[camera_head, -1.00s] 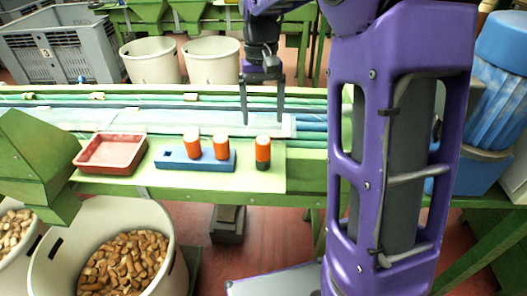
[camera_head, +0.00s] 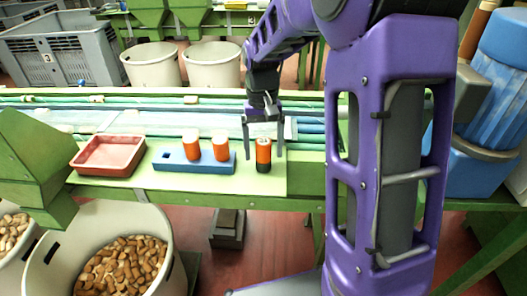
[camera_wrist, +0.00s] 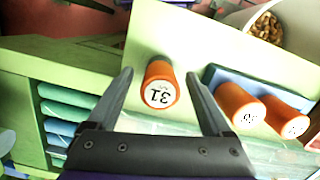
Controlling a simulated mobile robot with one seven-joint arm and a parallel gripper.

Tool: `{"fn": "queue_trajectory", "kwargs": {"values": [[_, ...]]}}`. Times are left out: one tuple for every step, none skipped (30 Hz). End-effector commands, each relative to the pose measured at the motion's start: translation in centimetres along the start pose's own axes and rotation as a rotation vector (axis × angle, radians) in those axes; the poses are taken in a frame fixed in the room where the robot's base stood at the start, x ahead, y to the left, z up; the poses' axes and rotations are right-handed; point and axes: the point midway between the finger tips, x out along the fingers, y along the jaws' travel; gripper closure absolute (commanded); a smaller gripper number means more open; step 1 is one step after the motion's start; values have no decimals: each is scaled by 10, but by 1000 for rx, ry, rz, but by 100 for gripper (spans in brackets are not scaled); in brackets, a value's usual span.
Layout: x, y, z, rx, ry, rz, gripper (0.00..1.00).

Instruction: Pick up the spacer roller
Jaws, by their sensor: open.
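An orange roller with a dark base (camera_head: 263,154) stands upright on the light green board, just right of the blue block. In the wrist view its pale end face, marked 31 (camera_wrist: 160,93), shows between my fingers. My gripper (camera_head: 264,156) is open and points down, with one finger on each side of this roller. In the wrist view my gripper (camera_wrist: 159,75) also straddles it, with a gap on both sides. Two similar orange rollers, left (camera_head: 191,146) and right (camera_head: 220,148), stand in the blue block (camera_head: 205,168), which has an empty hole at its left end.
A red tray (camera_head: 107,155) lies on the board (camera_head: 140,186), left of the block. A conveyor with green and blue strips (camera_head: 40,112) runs behind. A bin of corks (camera_head: 120,262) stands below at the front left. The board's front edge is close to the roller.

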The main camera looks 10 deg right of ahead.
Motion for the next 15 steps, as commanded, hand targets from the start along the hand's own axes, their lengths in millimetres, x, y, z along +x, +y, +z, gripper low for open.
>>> {"fn": "queue_trajectory", "kwargs": {"values": [[0,0,0,0,0,0,20],[0,0,0,0,0,0,25],[0,0,0,0,0,0,32],[0,0,0,0,0,0,38],[0,0,0,0,1,0,43],[0,0,0,0,0,0,50],[0,0,0,0,1,0,56],[0,0,0,0,1,0,61],[0,0,0,0,1,0,68],[0,0,0,0,1,0,74],[-1,0,0,0,1,0,79],[-1,0,0,0,1,0,86],[-1,0,0,0,1,0,92],[-1,0,0,0,1,0,97],[-1,0,0,0,1,0,100]]}}
